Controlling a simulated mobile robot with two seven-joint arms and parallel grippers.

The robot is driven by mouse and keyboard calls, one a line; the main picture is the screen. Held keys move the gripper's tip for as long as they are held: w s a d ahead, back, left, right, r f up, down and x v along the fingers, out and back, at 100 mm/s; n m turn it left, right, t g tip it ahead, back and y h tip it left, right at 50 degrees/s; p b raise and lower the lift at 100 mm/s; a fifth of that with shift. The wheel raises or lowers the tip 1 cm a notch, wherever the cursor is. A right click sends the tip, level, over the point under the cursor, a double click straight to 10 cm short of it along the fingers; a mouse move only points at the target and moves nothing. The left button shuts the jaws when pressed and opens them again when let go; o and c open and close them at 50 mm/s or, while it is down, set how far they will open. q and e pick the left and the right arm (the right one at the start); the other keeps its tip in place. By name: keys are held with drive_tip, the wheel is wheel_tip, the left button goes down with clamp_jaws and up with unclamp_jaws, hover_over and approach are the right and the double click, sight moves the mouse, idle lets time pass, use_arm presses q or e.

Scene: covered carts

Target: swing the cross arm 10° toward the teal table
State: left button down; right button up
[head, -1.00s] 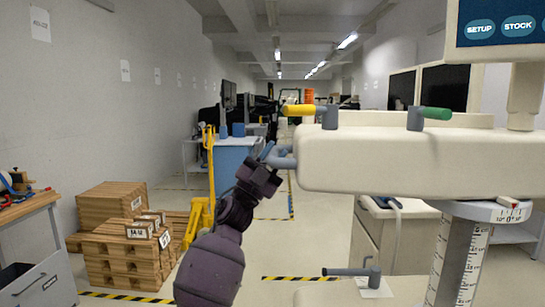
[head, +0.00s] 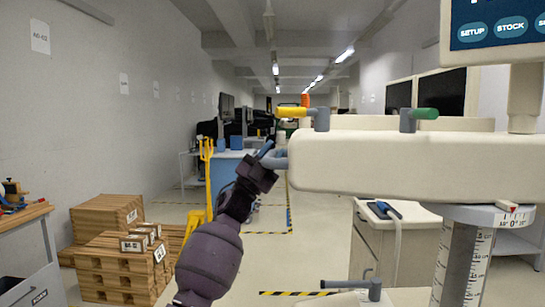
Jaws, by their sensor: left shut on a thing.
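The cross arm (head: 390,162) is a long cream beam across the right half of the head view. It sits above a column with a pale dial collar (head: 488,216), which has degree marks and a small red pointer; the exact reading is too small to tell. My left gripper (head: 267,160) is shut on the grey handle (head: 279,161) at the beam's left end. Its jaws partly hide the handle. A table with a light blue side (head: 226,174) stands further back on the left; I cannot tell whether it is the teal one. My right gripper is out of view.
Wooden crates (head: 125,260) and a yellow pallet truck (head: 196,213) stand left. The central aisle floor is clear.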

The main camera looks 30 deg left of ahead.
use_arm(q)
drive_tip(key=shift+w+a+f+b, duration=0.25)
drive_tip(key=shift+w, duration=0.35)
drive_tip(key=shift+w+a+f+b, duration=0.2)
drive_tip(key=shift+w+a, duration=0.05)
drive_tip(key=shift+w, duration=0.35)
drive_tip(key=shift+w+f, duration=0.25)
drive_tip(key=shift+w, duration=0.1)
drive_tip(key=c, duration=1.2)
unclamp_jaws()
drive_tip(key=shift+s+a, duration=0.15)
drive_tip(key=shift+s, duration=0.05)
drive_tip(key=shift+o, duration=1.4)
drive_tip(key=shift+s+r, duration=0.15)
drive_tip(key=shift+r, duration=0.15)
